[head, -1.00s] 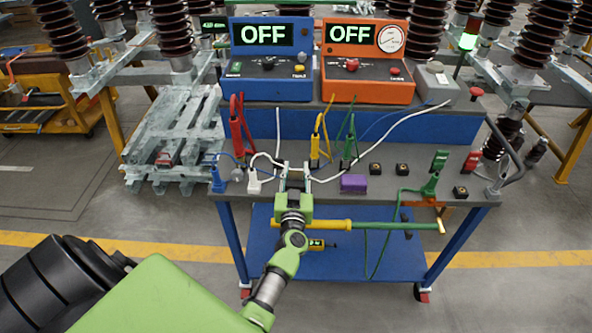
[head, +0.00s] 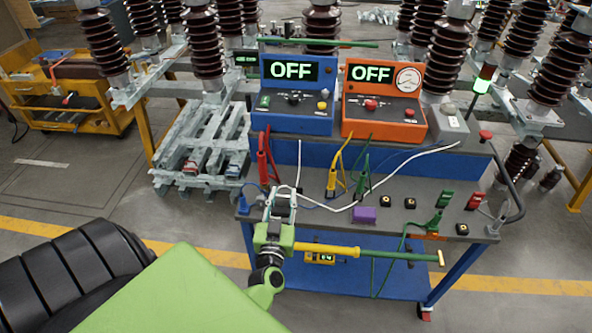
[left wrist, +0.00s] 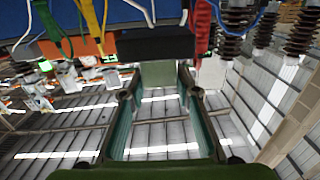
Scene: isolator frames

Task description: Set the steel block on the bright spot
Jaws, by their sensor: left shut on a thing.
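My left gripper (head: 281,205) is at the front left edge of the grey bench top (head: 408,218), with its fingers pointing away from me. In the left wrist view the two fingers (left wrist: 160,88) are shut on a pale grey block (left wrist: 160,74), which looks like the steel block. In the head view the block is too small to make out between the fingers. I cannot pick out a bright spot on the bench. My right gripper is not in view.
A blue unit (head: 292,95) and an orange unit (head: 384,103), both reading OFF, stand at the back. A yellow-green rod (head: 345,251) lies below the top's front edge.

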